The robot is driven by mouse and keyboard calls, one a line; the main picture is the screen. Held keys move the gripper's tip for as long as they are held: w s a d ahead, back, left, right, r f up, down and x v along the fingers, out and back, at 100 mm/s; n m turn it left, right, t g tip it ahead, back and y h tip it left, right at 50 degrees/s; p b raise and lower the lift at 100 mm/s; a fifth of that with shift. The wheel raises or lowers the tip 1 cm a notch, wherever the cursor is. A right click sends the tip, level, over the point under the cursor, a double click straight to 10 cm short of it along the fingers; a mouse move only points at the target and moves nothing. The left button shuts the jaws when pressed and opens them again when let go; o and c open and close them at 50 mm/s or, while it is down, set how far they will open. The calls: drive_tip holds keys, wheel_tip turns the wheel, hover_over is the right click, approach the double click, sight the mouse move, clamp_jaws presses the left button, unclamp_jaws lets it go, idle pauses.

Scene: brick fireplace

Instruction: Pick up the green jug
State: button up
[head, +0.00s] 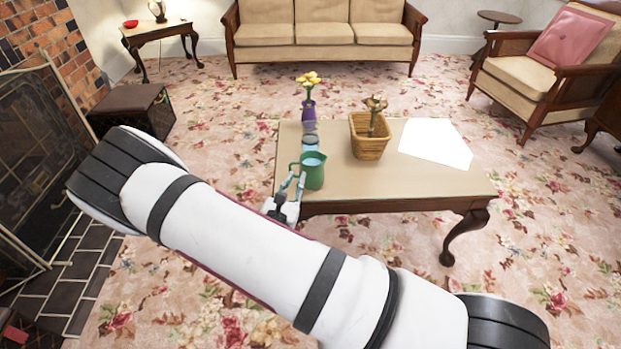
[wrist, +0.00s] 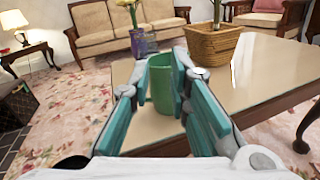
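The green jug (head: 315,174) stands upright near the left end of the low table (head: 430,184), with its handle toward the left and pale blue inside. In the wrist view the jug (wrist: 162,92) shows between the two teal finger pads. My gripper (head: 292,186) is at the table's left edge, close to the jug's handle side. In the wrist view my gripper (wrist: 161,78) is open, its fingertips at either side of the jug. The right pad covers part of the jug's edge. I cannot tell whether the pads touch it.
Behind the jug stand a blue glass (head: 310,141) and a purple vase (head: 308,112) with yellow flowers. A wicker basket (head: 369,147) with a plant stands to the right, beside a white sheet (head: 436,143). The table's right front is clear.

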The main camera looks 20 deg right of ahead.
sight(308, 171)
drive_tip(key=w+a+f+n+t+y+b, duration=0.1)
drive_tip(key=a+f+n+t+y+b, duration=0.2)
drive_tip(key=f, duration=0.5)
drive_tip(key=shift+n+g+y, duration=0.3)
drive_tip(key=shift+n+g, duration=0.3)
drive_tip(key=x, duration=0.8)
drive_tip(key=shift+r+b, duration=0.2)
drive_tip(key=shift+b, duration=0.1)
drive_tip(key=b+x, duration=0.1)
drive_tip(key=x, duration=0.2)
drive_tip(key=b+x, duration=0.1)
drive_tip(key=x, duration=0.1)
drive_tip(key=shift+d+f+b, duration=0.15)
drive_tip(key=shift+f+b, duration=0.15)
drive_tip(key=shift+f, duration=0.05)
drive_tip(key=shift+r, duration=0.1)
clamp_jaws()
drive_tip(key=shift+w, duration=0.1)
